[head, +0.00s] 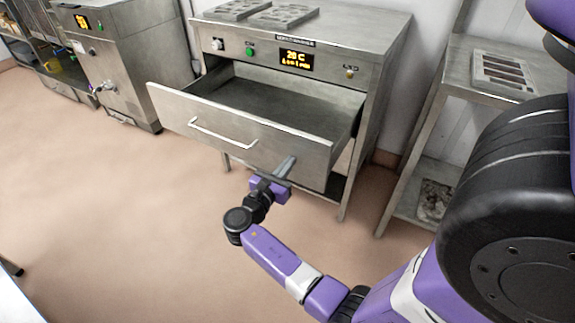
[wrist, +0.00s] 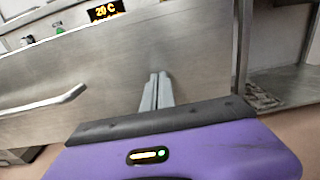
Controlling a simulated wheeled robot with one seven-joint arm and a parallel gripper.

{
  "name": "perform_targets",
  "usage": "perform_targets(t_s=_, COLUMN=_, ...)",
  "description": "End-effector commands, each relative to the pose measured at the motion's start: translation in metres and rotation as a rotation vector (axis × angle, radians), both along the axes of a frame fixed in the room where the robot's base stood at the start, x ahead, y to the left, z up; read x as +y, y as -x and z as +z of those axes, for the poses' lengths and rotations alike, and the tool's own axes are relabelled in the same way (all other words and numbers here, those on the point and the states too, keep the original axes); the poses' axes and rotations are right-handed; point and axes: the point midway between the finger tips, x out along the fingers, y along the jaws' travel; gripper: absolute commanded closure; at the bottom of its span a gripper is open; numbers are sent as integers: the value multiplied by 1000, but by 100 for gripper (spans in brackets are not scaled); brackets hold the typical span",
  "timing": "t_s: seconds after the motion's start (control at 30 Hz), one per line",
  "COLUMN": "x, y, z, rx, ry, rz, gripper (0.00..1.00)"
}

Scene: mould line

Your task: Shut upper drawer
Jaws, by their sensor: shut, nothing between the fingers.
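The upper drawer (head: 262,130) of the steel cabinet is pulled well open in the head view, and its inside looks empty. Its front panel has a bar handle (head: 222,134) left of centre. My gripper (head: 287,164) is shut and empty, close in front of the lower right part of the drawer front. In the wrist view the shut fingers (wrist: 156,92) point at the bare drawer front (wrist: 110,75), right of the handle (wrist: 45,102). I cannot tell whether the fingertips touch the panel.
The cabinet's control panel (head: 270,53) shows a lit display, and mould plates (head: 283,15) lie on top. A steel rack (head: 455,65) with a slotted plate stands at the right. Another steel machine (head: 118,50) stands at the left.

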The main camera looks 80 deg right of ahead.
Motion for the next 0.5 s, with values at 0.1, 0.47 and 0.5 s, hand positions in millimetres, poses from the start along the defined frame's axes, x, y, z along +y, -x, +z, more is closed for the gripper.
perform_targets(t_s=0.1, x=-16, y=5, z=1, rx=-1, ry=-1, rz=-6, gripper=100)
perform_targets(t_s=0.47, x=-119, y=31, z=-1, rx=-4, ry=1, rz=-10, gripper=100)
perform_targets(t_s=0.5, x=-133, y=35, z=-2, rx=-4, ry=1, rz=-11, gripper=100)
